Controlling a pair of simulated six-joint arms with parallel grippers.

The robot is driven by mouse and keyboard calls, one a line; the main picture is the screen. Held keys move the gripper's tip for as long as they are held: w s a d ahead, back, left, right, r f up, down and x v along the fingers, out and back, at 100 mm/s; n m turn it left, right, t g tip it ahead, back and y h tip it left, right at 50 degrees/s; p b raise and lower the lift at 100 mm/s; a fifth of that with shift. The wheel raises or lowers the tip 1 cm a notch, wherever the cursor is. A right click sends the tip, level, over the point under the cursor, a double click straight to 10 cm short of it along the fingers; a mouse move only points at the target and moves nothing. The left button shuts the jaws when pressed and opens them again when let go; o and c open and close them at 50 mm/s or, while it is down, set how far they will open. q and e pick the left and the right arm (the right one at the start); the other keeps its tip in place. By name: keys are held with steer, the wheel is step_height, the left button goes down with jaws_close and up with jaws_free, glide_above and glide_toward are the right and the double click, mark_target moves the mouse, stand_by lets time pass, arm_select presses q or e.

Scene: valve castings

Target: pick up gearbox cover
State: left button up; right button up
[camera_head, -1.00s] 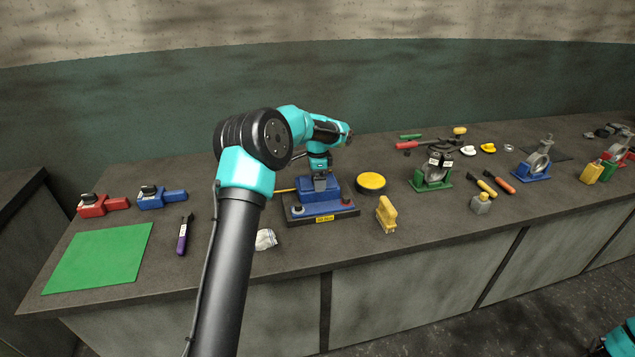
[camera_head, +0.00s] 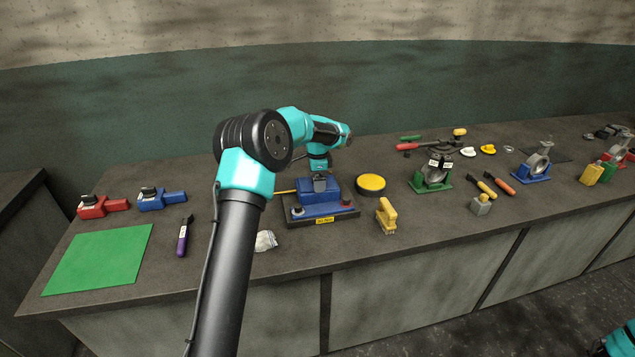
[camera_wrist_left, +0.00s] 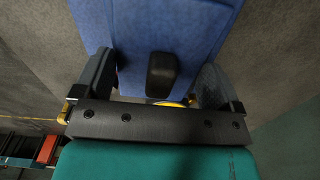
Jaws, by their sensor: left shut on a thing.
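The blue block with a black knob, which looks like the gearbox cover (camera_head: 304,188), sits on a dark base with a blue plate (camera_head: 318,208) in the head view. My left gripper (camera_head: 320,183) comes down on it from above and behind. In the left wrist view the blue cover (camera_wrist_left: 120,25) fills the upper middle, with its black knob (camera_wrist_left: 162,75) between the two fingers. The left gripper (camera_wrist_left: 160,90) is shut on the cover. Whether the cover is clear of the base cannot be told.
A yellow-topped round tin (camera_head: 371,184) and a yellow brush (camera_head: 386,215) stand just right of the base. A white crumpled rag (camera_head: 265,240) lies front left. A green casting stand (camera_head: 432,178) is farther right. A green mat (camera_head: 98,258) lies at left.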

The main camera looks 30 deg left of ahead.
arm_select(q)
steer(key=shift+r, duration=0.2)
steer(key=shift+r, duration=1.4)
steer(key=shift+s+d+r, duration=0.1)
steer(key=shift+r, duration=0.15)
steer(key=s+d+r, duration=0.1)
steer(key=s+d, duration=0.7)
steer(key=s, duration=0.5)
steer(key=shift+s+r, duration=0.2)
steer(key=shift+s, duration=0.05)
